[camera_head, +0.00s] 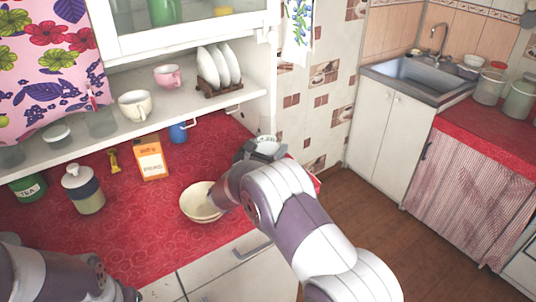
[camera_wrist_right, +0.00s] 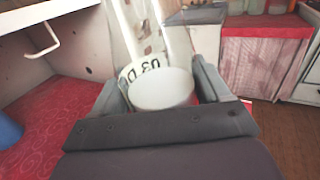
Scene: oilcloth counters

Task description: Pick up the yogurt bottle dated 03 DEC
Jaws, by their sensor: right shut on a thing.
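My right gripper (camera_head: 262,149) is at the right end of the red counter, beside the tiled wall. It is shut on a white yogurt bottle, whose pale round top (camera_head: 267,140) shows between the fingers. In the right wrist view the yogurt bottle (camera_wrist_right: 160,88) stands between the two fingers (camera_wrist_right: 165,92), with dark print reading "03 D" on its side; the rest of the print is hidden. I cannot tell whether its base touches the counter. Only a part of my left arm shows at the lower left; its gripper is out of view.
A cream bowl (camera_head: 200,203) is just left of my right forearm. An orange carton (camera_head: 150,158), a jar (camera_head: 82,190), a green tea tin (camera_head: 27,187) and a blue mug (camera_head: 178,132) stand on the counter (camera_head: 125,230). A shelf (camera_head: 190,105) overhangs its back.

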